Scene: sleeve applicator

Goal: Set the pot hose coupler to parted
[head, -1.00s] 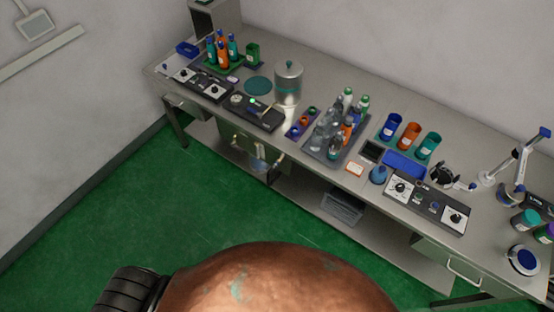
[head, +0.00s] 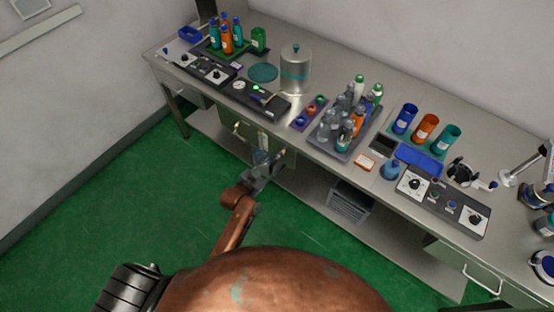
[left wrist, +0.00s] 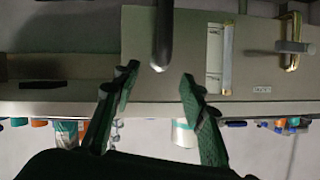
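The pot is probably the metal cylinder (head: 296,74) with a teal band and teal knob, standing on the bench behind a dark panel. I cannot pick out its hose coupler for certain. My left gripper (head: 264,166) is at the bench front, below the top and in front of an olive-grey panel (head: 250,132). In the left wrist view its two green fingers (left wrist: 158,88) are spread, with nothing held between them. A dark round-ended rod (left wrist: 163,40) points toward the gap between the fingertips; I cannot tell whether it belongs to the coupler. My right gripper is out of view.
A brass handle (left wrist: 292,42) and a white vertical strip (left wrist: 215,58) are on the panel beside the left gripper. The bench top (head: 335,88) holds a bottle tray (head: 349,147), coloured cups and control boxes (head: 440,200). A grey crate (head: 348,203) sits underneath. The green floor in front is open.

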